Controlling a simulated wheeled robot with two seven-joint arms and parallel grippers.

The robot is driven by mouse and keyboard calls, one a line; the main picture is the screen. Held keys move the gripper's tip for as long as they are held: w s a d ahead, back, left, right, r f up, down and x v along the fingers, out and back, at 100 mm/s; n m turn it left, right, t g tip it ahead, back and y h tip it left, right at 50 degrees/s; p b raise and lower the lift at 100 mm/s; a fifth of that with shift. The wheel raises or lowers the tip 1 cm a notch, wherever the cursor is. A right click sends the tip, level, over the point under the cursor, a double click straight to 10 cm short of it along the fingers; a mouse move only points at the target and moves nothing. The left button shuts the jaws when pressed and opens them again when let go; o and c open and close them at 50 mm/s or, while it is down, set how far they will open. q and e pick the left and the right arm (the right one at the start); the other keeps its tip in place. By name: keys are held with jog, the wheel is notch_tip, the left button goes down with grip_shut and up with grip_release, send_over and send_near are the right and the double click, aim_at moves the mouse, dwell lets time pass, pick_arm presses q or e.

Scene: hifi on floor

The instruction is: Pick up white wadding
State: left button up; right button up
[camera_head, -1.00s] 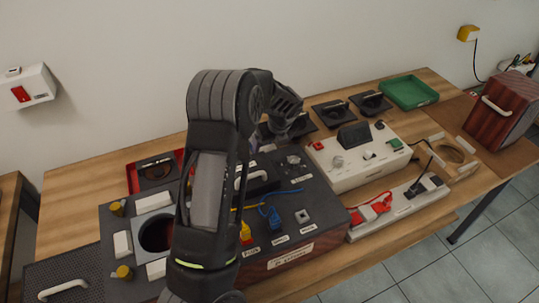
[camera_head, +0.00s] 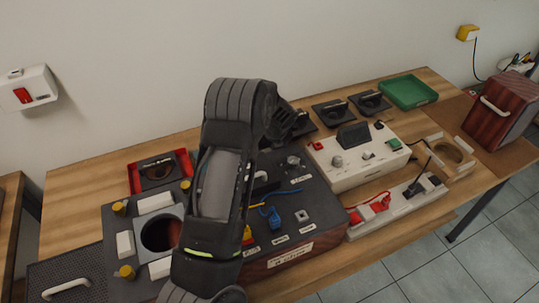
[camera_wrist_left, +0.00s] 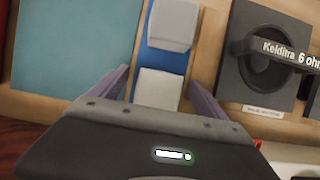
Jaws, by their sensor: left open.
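Two pale white-grey wadding blocks show in the left wrist view, an upper one (camera_wrist_left: 172,22) and a lower one (camera_wrist_left: 158,88), on a blue strip. My left gripper (camera_wrist_left: 157,77) is open, with one finger on each side of the lower block. I cannot tell whether the fingers touch it. In the head view my left arm hides these blocks, and the gripper's fingertips are hard to make out against the dark speakers. My right gripper is out of view.
A black speaker (camera_wrist_left: 265,65) lies right of the gripper in the wrist view, with a teal panel (camera_wrist_left: 75,45) at left. On the bench are a white amplifier (camera_head: 360,160), a power strip (camera_head: 400,205), a green tray (camera_head: 408,92) and a wooden speaker box (camera_head: 500,110).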

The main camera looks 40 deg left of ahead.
pick_arm(q)
jog(key=c, duration=1.4)
notch_tip(320, 180, up, 18)
jog(key=shift+b, duration=0.85)
